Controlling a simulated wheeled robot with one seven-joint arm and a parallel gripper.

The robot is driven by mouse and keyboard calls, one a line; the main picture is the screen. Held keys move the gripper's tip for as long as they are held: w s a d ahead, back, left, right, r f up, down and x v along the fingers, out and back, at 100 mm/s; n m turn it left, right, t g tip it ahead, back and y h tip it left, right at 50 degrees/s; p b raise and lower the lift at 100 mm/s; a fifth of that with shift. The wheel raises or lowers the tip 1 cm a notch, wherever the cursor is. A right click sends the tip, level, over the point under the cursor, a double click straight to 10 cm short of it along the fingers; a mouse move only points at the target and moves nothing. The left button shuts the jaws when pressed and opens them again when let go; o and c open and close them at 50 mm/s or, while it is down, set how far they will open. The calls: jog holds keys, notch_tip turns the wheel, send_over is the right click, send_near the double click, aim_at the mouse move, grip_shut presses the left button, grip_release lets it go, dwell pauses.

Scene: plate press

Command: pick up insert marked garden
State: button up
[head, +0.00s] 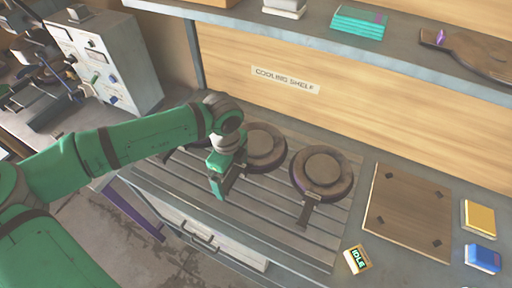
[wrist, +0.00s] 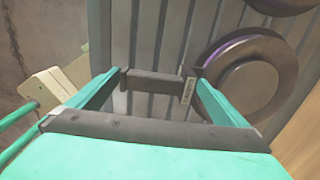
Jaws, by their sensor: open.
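Several round dark inserts with handles lie on the slatted rack in the head view. One (head: 319,170) is to the right, with its handle toward the front; another (head: 264,146) is in the middle, partly behind my arm. A further one at the left is mostly hidden by my arm. My gripper (head: 228,181) is open, low at the handle side of the middle insert. In the wrist view a dark handle bar (wrist: 152,82) with a small pale tag shows between the finger ends, beside a round insert (wrist: 240,78). No marking is readable; I cannot tell which insert is garden.
A wooden board (head: 408,212) lies right of the rack (head: 268,215), with a yellow block (head: 478,217) and a blue block (head: 482,257) beyond. A shelf (head: 225,17) overhangs the back; a control box (head: 105,62) stands left.

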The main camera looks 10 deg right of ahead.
jog(key=c, duration=1.9)
jog(key=shift+c, duration=0.4)
jog(key=shift+r, duration=0.1)
